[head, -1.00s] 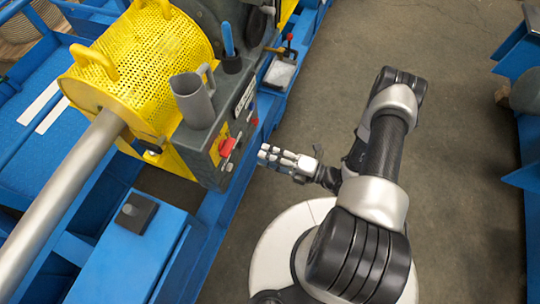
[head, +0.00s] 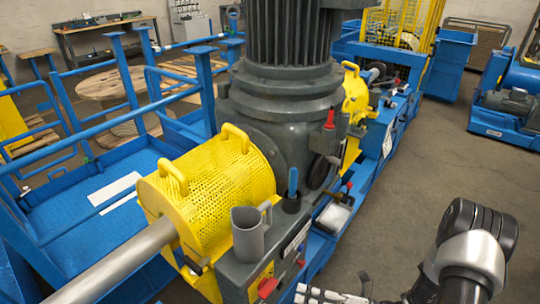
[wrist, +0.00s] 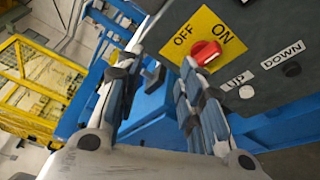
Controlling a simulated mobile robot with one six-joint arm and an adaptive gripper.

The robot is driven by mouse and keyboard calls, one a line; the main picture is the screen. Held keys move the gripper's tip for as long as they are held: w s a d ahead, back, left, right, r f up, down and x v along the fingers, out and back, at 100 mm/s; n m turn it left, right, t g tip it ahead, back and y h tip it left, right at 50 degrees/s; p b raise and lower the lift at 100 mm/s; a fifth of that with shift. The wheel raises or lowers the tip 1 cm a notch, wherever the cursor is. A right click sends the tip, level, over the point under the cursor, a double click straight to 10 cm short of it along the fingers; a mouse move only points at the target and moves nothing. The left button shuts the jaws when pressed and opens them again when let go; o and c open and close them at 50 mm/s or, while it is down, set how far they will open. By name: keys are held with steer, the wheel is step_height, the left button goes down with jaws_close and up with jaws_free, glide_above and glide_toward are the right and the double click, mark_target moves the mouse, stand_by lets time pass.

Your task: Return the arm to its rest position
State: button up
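My arm (head: 468,255) shows at the lower right in the head view, bent, with its lower part cut off by the bottom edge. My gripper (head: 318,297) is at the bottom edge, just right of the machine's control panel. In the wrist view the two fingers of my gripper (wrist: 163,68) stand apart with nothing between them, so it is open. A red switch (wrist: 205,52) on a yellow ON/OFF plate lies just beyond the right finger. I cannot tell whether any finger touches the panel (wrist: 265,45).
A grey jug (head: 249,236) and a blue-handled tool (head: 292,187) stand on the machine beside a yellow perforated guard (head: 215,182). A large grey motor (head: 290,60) rises behind. Open floor (head: 430,165) lies to the right. A blue machine (head: 510,110) stands farther right.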

steer(key=s+a+r+n+g+h, duration=0.1)
steer(key=s+r+n+g+h, duration=0.3)
steer(key=r+n, duration=0.5)
steer(key=s+a+r+n+g+h, duration=0.25)
steer(key=s+r+n+g, duration=0.2)
steer(key=r+n, duration=0.5)
steer(key=s+d+r+n+t+h, duration=0.2)
steer(key=r+n+h, duration=0.3)
steer(key=n, duration=0.3)
steer(key=s+d+r+n+t+h, duration=0.3)
steer(key=d+r+n+t+h, duration=0.1)
steer(key=n, duration=0.5)
steer(key=shift+s+d+r+t+h, duration=0.35)
steer(key=shift+d+r+t, duration=0.1)
steer(key=shift+d+t, duration=0.25)
steer(key=shift+a, duration=0.15)
